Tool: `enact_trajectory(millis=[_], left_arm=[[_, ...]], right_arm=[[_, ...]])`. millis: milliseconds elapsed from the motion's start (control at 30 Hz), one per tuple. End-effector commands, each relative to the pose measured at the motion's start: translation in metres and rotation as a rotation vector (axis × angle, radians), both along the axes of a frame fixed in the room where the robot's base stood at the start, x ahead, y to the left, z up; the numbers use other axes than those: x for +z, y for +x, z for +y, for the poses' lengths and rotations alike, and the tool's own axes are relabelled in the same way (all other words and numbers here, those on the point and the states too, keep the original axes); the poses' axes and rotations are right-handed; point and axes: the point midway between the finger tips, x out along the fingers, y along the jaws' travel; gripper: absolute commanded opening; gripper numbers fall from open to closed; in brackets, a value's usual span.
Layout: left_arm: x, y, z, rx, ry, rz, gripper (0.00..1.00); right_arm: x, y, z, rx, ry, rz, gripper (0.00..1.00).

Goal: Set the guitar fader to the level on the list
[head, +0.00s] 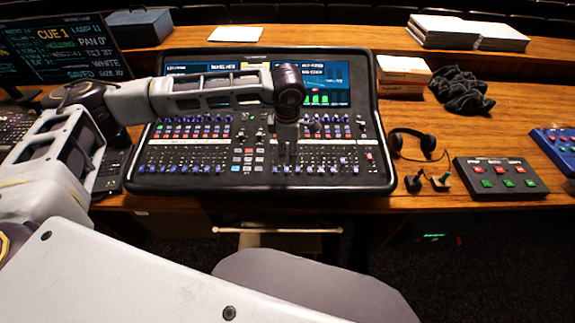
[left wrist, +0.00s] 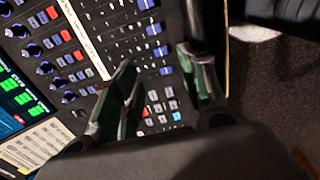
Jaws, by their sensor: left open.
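The mixing desk (head: 205,183) stands in the middle of the table, with rows of faders and blue caps along its front. I cannot tell which fader is the guitar one; no channel name is readable. My left gripper (head: 286,140) hangs above the middle of the desk, fingers down. In the left wrist view my left gripper (left wrist: 162,82) is open, its fingers apart over the panel, with blue fader caps (left wrist: 153,30) beyond them. Nothing shows held. A pale panel with rows of text (left wrist: 42,143) shows there, too small to read. My right gripper is out of view.
A black headset (head: 410,139) and a control box with red and green buttons (head: 500,178) lie right of the desk. A dark cloth heap (head: 461,92) and a small box (head: 402,75) lie behind them. A monitor (head: 70,50) stands at left.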

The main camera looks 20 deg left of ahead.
Motion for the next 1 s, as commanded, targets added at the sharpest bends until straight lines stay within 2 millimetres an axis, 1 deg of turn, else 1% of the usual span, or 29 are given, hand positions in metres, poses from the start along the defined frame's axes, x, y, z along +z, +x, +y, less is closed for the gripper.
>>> enact_trajectory(millis=[100,600,800,1000], left_arm=[[-0.015,0.001,0.001,-0.001,0.001,0.003,0.43],[-0.079,0.008,0.003,0.001,0.002,0.001,0.43],[-0.094,0.009,0.003,0.001,0.001,0.000,0.43],[-0.098,0.010,0.003,0.000,0.001,0.000,0.43]], right_arm=[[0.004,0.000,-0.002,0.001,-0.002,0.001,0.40],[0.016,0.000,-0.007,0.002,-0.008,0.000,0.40],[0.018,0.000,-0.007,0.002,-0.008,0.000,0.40],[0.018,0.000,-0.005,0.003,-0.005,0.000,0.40]])
